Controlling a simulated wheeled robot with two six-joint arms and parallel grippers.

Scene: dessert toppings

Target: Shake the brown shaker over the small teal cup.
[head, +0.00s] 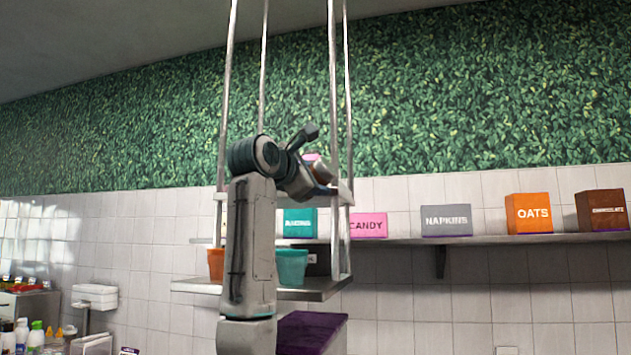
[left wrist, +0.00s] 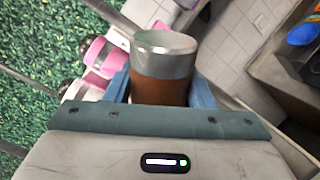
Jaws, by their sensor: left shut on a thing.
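The brown shaker (left wrist: 160,91) has a silver top and sits between the blue fingers of my left gripper (left wrist: 160,98) in the left wrist view. In the head view my left gripper (head: 322,182) is raised by the upper shelf of the hanging rack and shut on the shaker, which is mostly hidden there by my arm. The small teal cup (head: 292,266) stands upright on the rack's lower shelf, below my gripper, partly covered by my arm. Its inside cannot be seen. My right gripper is not in view.
The hanging rack (head: 345,262) has metal posts close around my arm. An orange cup (head: 216,264) stands left on its lower shelf. Pink shakers (left wrist: 102,58) are left of the held one.

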